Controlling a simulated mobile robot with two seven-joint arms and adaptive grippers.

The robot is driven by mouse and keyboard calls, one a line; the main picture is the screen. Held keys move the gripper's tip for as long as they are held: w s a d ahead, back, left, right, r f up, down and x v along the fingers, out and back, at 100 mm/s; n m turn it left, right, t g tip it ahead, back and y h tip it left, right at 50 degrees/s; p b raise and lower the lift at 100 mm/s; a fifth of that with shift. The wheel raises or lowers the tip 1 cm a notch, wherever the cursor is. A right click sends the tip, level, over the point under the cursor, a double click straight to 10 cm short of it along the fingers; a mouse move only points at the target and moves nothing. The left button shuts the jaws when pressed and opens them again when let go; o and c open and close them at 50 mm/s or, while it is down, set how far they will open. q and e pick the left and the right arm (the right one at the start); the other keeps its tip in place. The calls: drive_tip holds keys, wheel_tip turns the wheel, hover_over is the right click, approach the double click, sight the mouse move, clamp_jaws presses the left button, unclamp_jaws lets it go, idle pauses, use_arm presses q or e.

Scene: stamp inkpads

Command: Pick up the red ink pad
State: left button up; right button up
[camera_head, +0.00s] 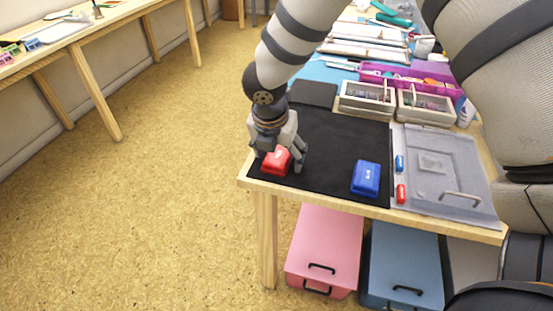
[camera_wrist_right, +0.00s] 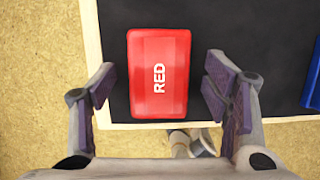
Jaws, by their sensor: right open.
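The red ink pad (camera_head: 276,162) lies on the black mat (camera_head: 330,140) near the table's front left corner. In the right wrist view the red ink pad (camera_wrist_right: 158,75) shows the word RED on top and lies between the finger lines, nearer the left finger. My right gripper (camera_head: 280,155) is over the pad, its fingers on either side. In its wrist view the right gripper (camera_wrist_right: 158,90) is open, with a gap between each finger and the pad. The blue ink pad (camera_head: 366,178) sits to the right on the mat. My left gripper is not in view.
A grey tray (camera_head: 462,160) with small blue and red pieces lies right of the mat. Divided white boxes (camera_head: 368,97) and a purple organizer stand behind. Pink (camera_head: 325,245) and blue (camera_head: 402,262) drawer boxes sit under the table. The mat between the two pads is clear.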

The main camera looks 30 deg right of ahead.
drive_tip(key=shift+r, duration=0.25)
drive_tip(key=shift+c, duration=1.1)
drive_tip(key=c, duration=1.4)
